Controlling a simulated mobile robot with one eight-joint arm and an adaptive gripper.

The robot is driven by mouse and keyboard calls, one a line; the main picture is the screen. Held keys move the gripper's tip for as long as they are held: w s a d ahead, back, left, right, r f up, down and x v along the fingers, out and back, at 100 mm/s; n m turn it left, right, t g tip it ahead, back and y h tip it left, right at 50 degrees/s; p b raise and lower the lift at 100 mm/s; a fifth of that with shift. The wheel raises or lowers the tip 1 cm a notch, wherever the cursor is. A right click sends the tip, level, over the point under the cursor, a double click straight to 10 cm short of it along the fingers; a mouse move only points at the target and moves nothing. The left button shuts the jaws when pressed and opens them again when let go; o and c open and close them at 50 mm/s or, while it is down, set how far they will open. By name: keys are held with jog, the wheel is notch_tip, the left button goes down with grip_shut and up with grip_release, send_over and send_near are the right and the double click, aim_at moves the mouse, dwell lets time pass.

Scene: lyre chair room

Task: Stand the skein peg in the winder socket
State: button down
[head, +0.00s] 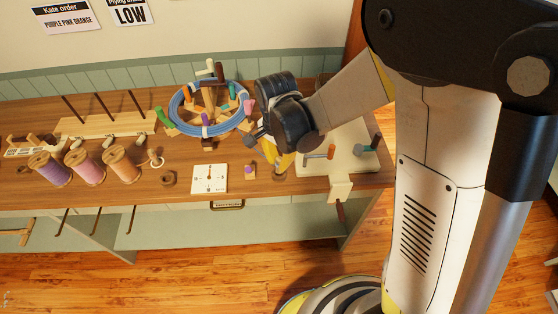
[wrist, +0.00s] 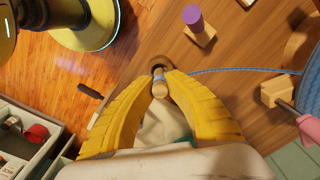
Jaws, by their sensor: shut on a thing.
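My gripper (head: 281,163) is low over the front of the bench, right of the winder (head: 208,104). In the wrist view its yellow fingers (wrist: 158,82) are shut on a small peg (wrist: 158,88) with a pale wooden end and a light blue-grey band. The peg's far end is partly hidden, in front of a round brown wooden ring (wrist: 156,62); I cannot tell whether they touch. The winder carries a blue skein and several coloured pegs. Its pink peg (wrist: 288,107) stands at the right of the wrist view. I cannot make out an empty winder socket.
A purple-topped peg in a wooden block (head: 250,171) stands left of my gripper. A white card (head: 209,178) lies farther left, past which stand thread spools (head: 89,166). A pale board with knobs (head: 340,150) is at the right. A blue strand (wrist: 245,70) runs to the skein.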

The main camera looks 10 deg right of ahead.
aim_at(278, 160)
jog(key=shift+f+b, duration=1.05)
jog(key=shift+f, duration=0.15)
jog(key=c, duration=1.4)
grip_release()
notch_tip(278, 160, up, 12)
jog(key=shift+s+a+r, duration=0.1)
jog(key=shift+a, duration=0.05)
